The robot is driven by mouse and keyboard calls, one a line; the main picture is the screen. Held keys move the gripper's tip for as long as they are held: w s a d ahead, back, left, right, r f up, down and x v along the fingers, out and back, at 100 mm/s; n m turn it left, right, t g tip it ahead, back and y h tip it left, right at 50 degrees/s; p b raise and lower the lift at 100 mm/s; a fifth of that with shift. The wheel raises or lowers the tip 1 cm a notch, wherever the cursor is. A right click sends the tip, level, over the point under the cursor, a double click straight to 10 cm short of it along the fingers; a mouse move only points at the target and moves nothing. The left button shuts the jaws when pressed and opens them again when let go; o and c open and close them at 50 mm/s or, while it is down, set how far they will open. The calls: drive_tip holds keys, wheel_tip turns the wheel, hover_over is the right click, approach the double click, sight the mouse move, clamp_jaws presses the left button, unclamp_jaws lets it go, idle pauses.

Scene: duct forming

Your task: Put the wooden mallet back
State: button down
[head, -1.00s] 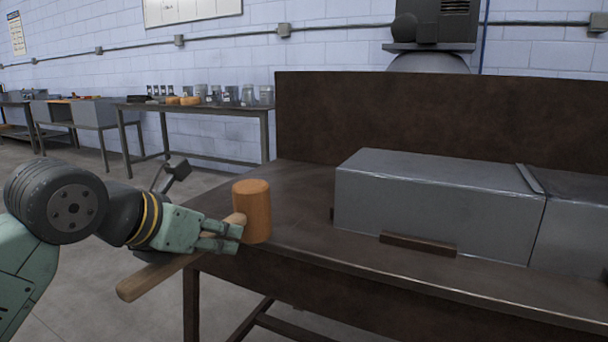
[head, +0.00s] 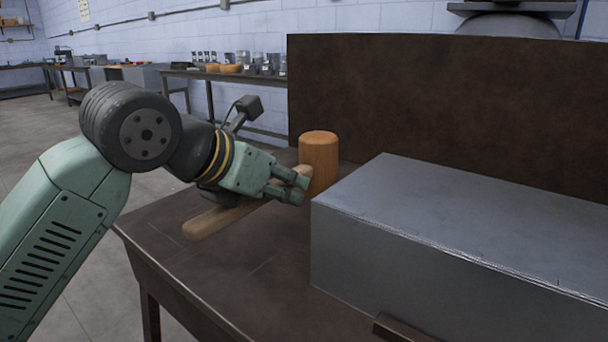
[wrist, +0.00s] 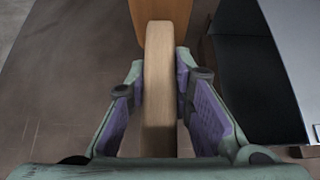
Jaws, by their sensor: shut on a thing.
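The wooden mallet has an orange-brown cylindrical head (head: 319,163) and a pale wooden handle (head: 213,221). My gripper (head: 293,186) is shut on the handle close to the head, and the head stands upright just beyond my fingertips. In the wrist view the handle (wrist: 158,90) runs between my two fingers, with part of the head (wrist: 158,14) at the top. The mallet shows over the left part of the dark workbench (head: 240,275). I cannot tell whether the head touches the bench top.
A grey sheet-metal duct (head: 450,225) lies on the bench, close to the right of the mallet head. A dark back panel (head: 440,110) rises behind. A far table (head: 215,76) holds several metal containers and orange pieces along the wall. Bench room is clear at front left.

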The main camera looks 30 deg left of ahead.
drive_tip(key=w+a, duration=0.3)
drive_tip(key=a, duration=0.1)
drive_tip(key=w+a+p, duration=0.1)
drive_tip(key=w+a, duration=0.2)
drive_tip(key=a, duration=0.1)
drive_tip(key=w+a+f+p, duration=0.1)
drive_tip(key=w+a, duration=0.3)
drive_tip(key=shift+a, duration=0.1)
drive_tip(key=shift+w+a+f+b, duration=0.1)
drive_tip(key=shift+f+b, duration=0.25)
drive_tip(key=shift+f, duration=1.8)
drive_tip(key=c, duration=1.9)
unclamp_jaws()
drive_tip(key=shift+f, duration=0.1)
drive_tip(key=o, duration=0.5)
drive_tip(key=shift+r+p, duration=0.3)
drive_tip(key=shift+r, duration=0.05)
drive_tip(key=v, duration=1.2)
